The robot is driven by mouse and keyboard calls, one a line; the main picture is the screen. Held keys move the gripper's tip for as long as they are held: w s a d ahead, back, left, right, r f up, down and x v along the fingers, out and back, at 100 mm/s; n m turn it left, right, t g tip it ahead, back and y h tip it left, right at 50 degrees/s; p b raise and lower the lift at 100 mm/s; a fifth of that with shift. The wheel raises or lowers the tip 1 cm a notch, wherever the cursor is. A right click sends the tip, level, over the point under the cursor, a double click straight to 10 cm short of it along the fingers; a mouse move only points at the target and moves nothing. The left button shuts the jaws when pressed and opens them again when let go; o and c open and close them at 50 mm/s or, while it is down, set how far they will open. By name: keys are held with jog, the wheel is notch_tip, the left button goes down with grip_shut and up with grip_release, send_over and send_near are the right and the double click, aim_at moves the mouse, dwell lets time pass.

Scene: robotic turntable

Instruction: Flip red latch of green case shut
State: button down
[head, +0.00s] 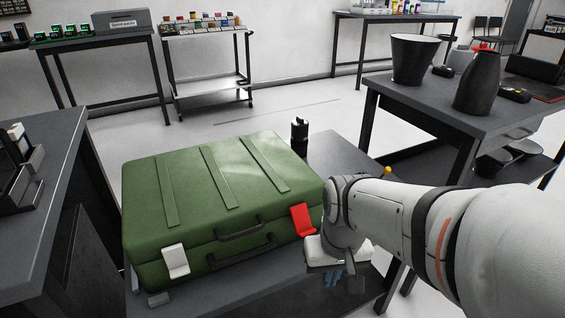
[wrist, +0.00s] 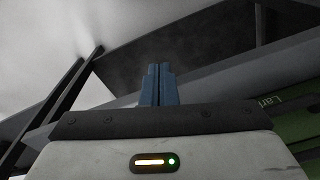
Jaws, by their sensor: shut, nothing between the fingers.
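The green case (head: 205,175) lies flat with its lid down on a dark table. The red latch (head: 303,221) is at the right end of its front side, and its upper part leans against the lid's edge; I cannot tell whether it is fastened. A white latch (head: 175,261) is at the left end. My gripper (head: 347,282) is to the right of and below the red latch, apart from it. In the wrist view its blue fingers (wrist: 158,84) are together and empty. A green surface with lettering (wrist: 290,120) shows at the right there; the red latch is not visible in that view.
Dark handles (head: 240,240) stick out from the case front between the latches. A small black object (head: 299,132) stands behind the case. A table (head: 450,105) with dark vessels is at the right, and another dark table (head: 50,160) is at the left.

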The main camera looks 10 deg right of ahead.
jog(key=m+g+y+p, duration=0.2)
jog(key=m+t+y+p, duration=0.5)
jog(key=m+y+p, duration=0.25)
jog(key=y, duration=0.35)
send_near(303, 219)
jog(key=shift+n, duration=0.35)
jog(key=d, duration=0.1)
jog(key=d+f, duration=0.2)
jog(key=d, duration=0.1)
jog(key=shift+w+f+p, duration=0.25)
jog(key=shift+p, duration=0.1)
jog(key=shift+a, duration=0.1)
jog(key=b+x, duration=0.2)
jog(key=x, duration=0.8)
jog(key=shift+s, duration=0.1)
